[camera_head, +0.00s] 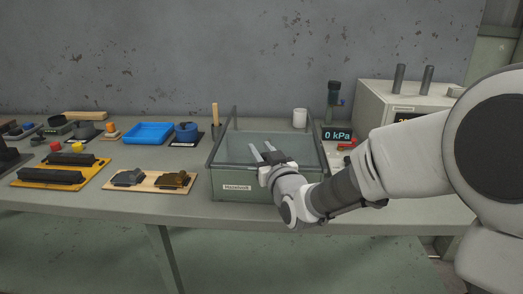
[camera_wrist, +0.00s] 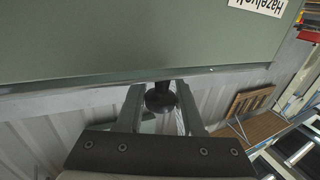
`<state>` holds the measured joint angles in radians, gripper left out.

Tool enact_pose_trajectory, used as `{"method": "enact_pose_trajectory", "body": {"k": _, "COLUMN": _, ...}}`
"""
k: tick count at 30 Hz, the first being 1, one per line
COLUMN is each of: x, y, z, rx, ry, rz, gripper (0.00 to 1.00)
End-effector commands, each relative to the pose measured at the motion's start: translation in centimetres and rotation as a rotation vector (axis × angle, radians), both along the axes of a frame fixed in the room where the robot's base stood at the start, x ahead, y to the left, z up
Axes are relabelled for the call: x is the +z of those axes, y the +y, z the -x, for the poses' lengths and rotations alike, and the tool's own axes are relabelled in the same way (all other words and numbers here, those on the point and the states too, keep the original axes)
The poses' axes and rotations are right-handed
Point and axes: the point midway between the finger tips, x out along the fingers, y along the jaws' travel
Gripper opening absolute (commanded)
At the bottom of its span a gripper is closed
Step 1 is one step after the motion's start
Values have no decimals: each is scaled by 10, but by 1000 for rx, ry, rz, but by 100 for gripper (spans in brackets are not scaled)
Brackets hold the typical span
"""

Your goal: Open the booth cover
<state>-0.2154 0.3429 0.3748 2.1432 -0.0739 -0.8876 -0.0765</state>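The booth is a grey-green box with a clear glass-like cover (camera_head: 240,150), standing at the middle of the bench. The cover lies down over the box. My gripper (camera_head: 262,151) is at the box's front right, its two fingers apart and pointing up and left. In the wrist view, a dark round knob (camera_wrist: 160,97) on the edge of the booth sits between the fingers of my gripper (camera_wrist: 160,92). The fingers stand wide, close on either side of the knob; contact is not clear. In the head view the knob is hidden near my gripper.
A pressure display (camera_head: 338,134) and a white cup (camera_head: 300,118) are behind right, with a beige instrument box (camera_head: 380,97) further right.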

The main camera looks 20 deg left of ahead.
Motion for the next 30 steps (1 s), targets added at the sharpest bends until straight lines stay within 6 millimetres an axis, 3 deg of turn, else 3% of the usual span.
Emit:
{"method": "enact_pose_trajectory", "body": {"k": 1, "x": 0, "y": 0, "z": 0, "rx": 0, "ry": 0, "rz": 0, "gripper": 25}}
{"method": "enact_pose_trajectory", "body": {"k": 5, "x": 0, "y": 0, "z": 0, "rx": 0, "ry": 0, "rz": 0, "gripper": 2}}
{"method": "enact_pose_trajectory", "body": {"k": 6, "x": 0, "y": 0, "z": 0, "rx": 0, "ry": 0, "rz": 0, "gripper": 0}}
{"method": "enact_pose_trajectory", "body": {"k": 30, "x": 0, "y": 0, "z": 0, "rx": 0, "ry": 0, "rz": 0, "gripper": 0}}
